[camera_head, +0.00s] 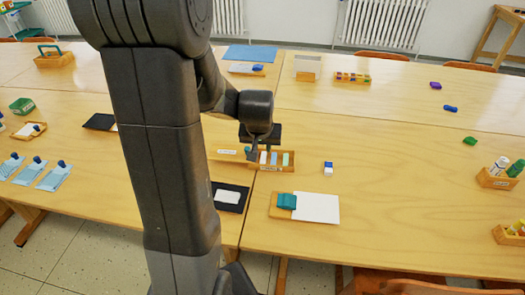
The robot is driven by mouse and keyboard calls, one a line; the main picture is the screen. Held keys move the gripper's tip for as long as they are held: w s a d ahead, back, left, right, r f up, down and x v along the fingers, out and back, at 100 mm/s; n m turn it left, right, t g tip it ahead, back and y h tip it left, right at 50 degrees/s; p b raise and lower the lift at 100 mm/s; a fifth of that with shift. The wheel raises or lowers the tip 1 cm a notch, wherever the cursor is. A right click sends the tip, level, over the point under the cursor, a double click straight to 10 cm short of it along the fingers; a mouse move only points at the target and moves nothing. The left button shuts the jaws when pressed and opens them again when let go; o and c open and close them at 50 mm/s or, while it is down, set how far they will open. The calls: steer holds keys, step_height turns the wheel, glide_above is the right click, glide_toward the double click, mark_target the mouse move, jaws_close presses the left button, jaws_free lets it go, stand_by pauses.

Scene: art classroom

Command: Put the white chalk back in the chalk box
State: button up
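A small wooden box (288,169), which looks like the chalk box, sits on the table near the middle of the view. It has upright pieces side by side: a white one (263,158), a bluish one (273,158) and a pale green one (285,158). The white piece looks like the white chalk. My gripper (258,156) points down at the box's left end, close to the white piece. Its fingers are small and dark here. I cannot tell whether they grip the white piece or only stand beside it, nor whether that piece rests in the box.
A blue-and-white block (328,168) lies right of the box. A wooden board with a teal item and white paper (318,208) lies in front. A black sheet with a white piece (228,197) is at front left. The table's middle right is clear.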

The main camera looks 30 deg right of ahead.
steer(key=shift+v, duration=2.05)
